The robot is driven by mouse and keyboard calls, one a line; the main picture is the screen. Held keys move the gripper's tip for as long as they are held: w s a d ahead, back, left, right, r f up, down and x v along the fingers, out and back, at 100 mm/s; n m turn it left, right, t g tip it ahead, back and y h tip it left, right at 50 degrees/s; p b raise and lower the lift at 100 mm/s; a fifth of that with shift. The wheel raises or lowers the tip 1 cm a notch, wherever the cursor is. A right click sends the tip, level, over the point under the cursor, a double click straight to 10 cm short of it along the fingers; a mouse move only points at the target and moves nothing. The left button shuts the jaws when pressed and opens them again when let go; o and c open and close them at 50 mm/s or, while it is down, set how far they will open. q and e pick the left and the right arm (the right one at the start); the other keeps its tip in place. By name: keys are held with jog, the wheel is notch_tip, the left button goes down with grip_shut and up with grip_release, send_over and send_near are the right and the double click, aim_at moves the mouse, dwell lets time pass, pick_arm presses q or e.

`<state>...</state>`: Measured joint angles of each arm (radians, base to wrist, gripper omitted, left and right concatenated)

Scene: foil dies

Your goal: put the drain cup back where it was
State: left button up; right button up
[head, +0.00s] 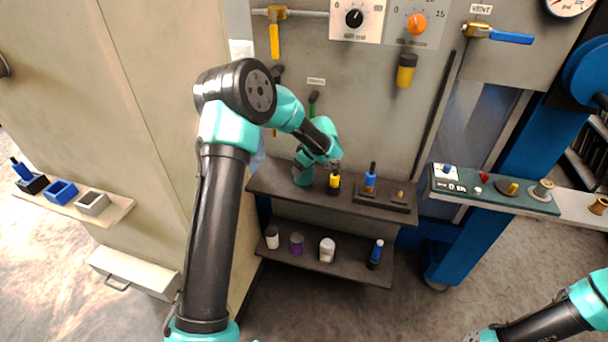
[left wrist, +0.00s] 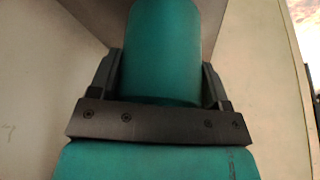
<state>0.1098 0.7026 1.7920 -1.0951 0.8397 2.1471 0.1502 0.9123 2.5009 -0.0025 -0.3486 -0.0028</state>
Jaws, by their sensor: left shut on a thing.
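The drain cup appears to be the teal cylinder (head: 303,177) at the left end of the upper dark shelf (head: 273,185). In the left wrist view the teal cylinder (left wrist: 160,50) fills the space between two black fingers. My left gripper (head: 305,160) is shut on it, reaching in from above and the right. Whether the cup's base touches the shelf cannot be told; its far end is out of the wrist view. My right gripper (head: 482,336) is at the bottom edge, cut off, far from the cup, and its jaws cannot be made out.
A yellow-and-black piece (head: 334,182) stands close right of the cup. A blue-and-black piece (head: 370,178) stands on a raised dark block (head: 385,202) further right. Several small containers stand on the lower shelf (head: 340,268). A beige cabinet wall (head: 190,120) lies to the left.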

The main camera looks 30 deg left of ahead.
aim_at(304, 174)
pick_arm(q)
jog(key=shift+f, duration=1.75)
jog(key=shift+f, duration=0.1)
jog(key=o, duration=1)
jog(key=v, duration=1.2)
